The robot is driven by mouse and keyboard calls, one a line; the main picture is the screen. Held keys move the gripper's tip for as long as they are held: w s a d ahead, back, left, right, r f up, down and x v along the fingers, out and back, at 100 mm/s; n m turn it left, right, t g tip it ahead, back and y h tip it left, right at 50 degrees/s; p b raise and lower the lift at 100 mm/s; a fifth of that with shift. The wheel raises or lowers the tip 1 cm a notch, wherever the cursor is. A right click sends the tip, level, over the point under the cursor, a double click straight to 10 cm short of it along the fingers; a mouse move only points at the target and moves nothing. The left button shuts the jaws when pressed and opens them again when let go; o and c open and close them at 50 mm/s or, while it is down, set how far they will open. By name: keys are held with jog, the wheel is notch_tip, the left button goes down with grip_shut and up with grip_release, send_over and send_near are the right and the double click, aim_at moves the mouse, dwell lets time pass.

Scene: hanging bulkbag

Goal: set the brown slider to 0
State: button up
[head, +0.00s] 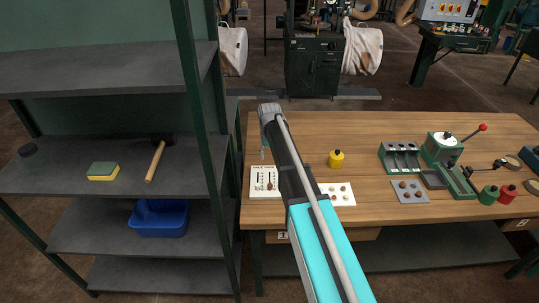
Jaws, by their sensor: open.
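A white panel (259,190) lies at the left end of the wooden table, with small print along its top edge and narrow dark marks below. A small brown slider (271,186) seems to sit low on it; its exact setting is too small to read. My arm reaches out over the table, just right of the panel, and hides part of the area beside it. My gripper (263,152) hangs below the arm's far end, just above the panel's back edge in the picture. It is open, shows only as a thin shape, and appears apart from the slider.
Green fixtures (400,157) and a grey plate (410,191) stand farther right. A dark shelf rack (190,110) closes off the left side.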

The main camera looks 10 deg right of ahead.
jog(key=shift+r+p, duration=3.45)
jog(key=shift+r, duration=0.35)
jog(key=s+f+b, duration=0.4)
jog(key=s, duration=0.9)
jog(key=s+f+m+b, duration=0.1)
jog(key=s+f+b, duration=0.3)
jog(key=s, duration=1)
jog(key=shift+d+f, duration=0.2)
jog(key=shift+d, duration=0.1)
